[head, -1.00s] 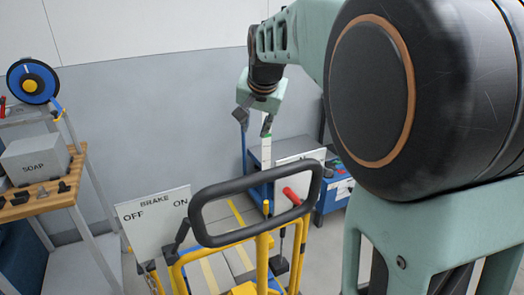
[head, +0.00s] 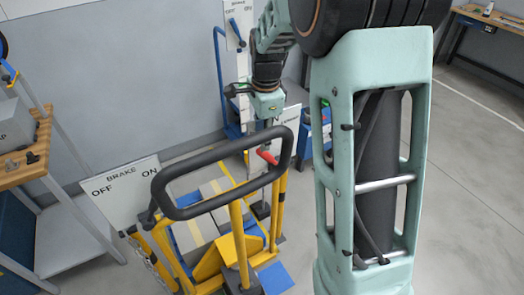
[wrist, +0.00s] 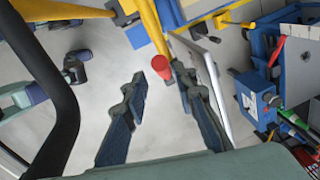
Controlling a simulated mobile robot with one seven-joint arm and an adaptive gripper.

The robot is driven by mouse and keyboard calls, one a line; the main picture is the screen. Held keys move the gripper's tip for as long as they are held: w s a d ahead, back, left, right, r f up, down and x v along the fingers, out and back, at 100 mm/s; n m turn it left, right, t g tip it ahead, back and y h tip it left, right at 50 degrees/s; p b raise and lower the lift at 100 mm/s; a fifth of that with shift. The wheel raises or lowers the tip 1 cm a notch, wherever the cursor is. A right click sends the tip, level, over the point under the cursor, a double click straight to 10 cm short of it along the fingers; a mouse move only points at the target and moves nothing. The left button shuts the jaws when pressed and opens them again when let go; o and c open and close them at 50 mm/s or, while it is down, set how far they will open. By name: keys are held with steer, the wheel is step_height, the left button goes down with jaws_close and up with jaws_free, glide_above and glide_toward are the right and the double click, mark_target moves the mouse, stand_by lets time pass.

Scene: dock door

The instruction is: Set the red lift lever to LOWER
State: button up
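The red lift lever (head: 267,156) shows in the head view at the right side of the cart's dark handle loop (head: 205,208). Its red grip (wrist: 184,76) also shows in the wrist view, near the tip of the right finger. A white sign (head: 290,122), partly hidden, stands behind it; its lettering is hard to read. My gripper (wrist: 163,90) is open and empty, its two fingers well apart. In the head view it hangs just above the lever, its fingers mostly hidden. I cannot tell whether it touches the lever.
A white BRAKE sign (head: 121,186) marked OFF and ON stands left of the handle. A wooden-topped bench (head: 25,150) is at the left. Open floor lies at the right.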

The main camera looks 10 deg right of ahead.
mark_target(271, 159)
steer(key=f, duration=0.4)
steer(key=w+f, duration=0.1)
steer(key=f, duration=0.2)
jaws_close()
